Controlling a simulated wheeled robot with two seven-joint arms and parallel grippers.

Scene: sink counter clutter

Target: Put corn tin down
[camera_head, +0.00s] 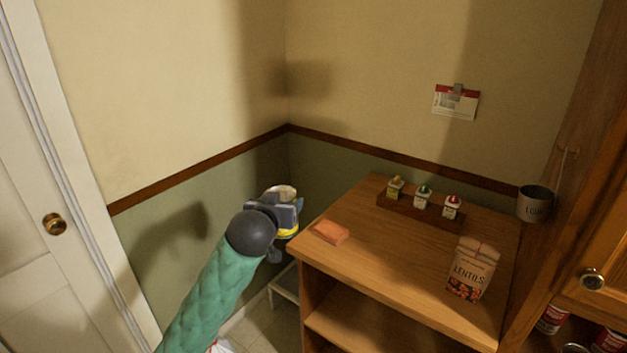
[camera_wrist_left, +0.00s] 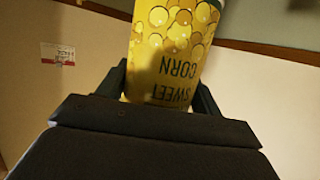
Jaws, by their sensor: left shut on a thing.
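My left gripper (camera_head: 286,213) is at the left end of a wooden counter, out over the gap beside it. It is shut on the corn tin (camera_head: 288,232), whose yellow side shows just below the fingers and whose pale top shows above them. In the left wrist view the yellow tin (camera_wrist_left: 172,50) stands between the two dark fingers (camera_wrist_left: 165,95), its "Sweet Corn" label upside down in that picture. The tin is in the air, apart from the counter top (camera_head: 385,262). My right gripper is not in view.
An orange sponge-like block (camera_head: 330,232) lies near the counter's left edge. A bag of lentils (camera_head: 472,270) stands at the right. A wooden rack (camera_head: 432,212) with small jars is at the back. A grey mug (camera_head: 535,204) hangs or stands far right. The counter's middle is clear.

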